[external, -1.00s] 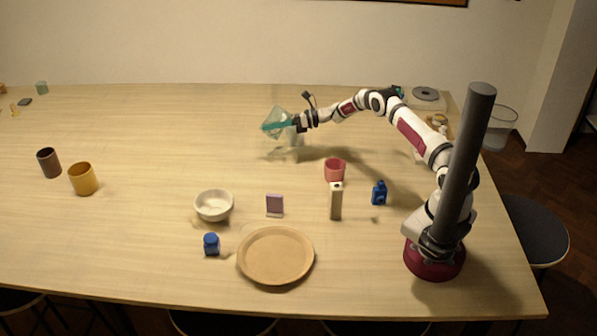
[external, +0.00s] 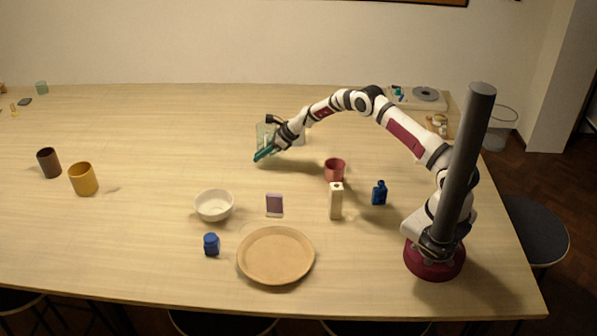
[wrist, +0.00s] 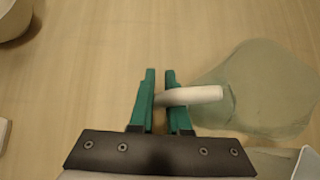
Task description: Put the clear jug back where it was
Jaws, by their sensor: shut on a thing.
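The clear jug (external: 265,132) is a pale, see-through green vessel at the back middle of the table in the external view. In the wrist view its body (wrist: 262,88) is to the right of my fingers, and its pale handle (wrist: 200,95) runs between them. My gripper (external: 262,155) points down and left in front of the jug. In the wrist view the green fingers of my gripper (wrist: 160,74) are shut on the handle. The jug looks roughly upright; I cannot tell whether its base touches the table.
A pale boxy thing (external: 297,132) stands just right of the jug, partly behind my arm.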

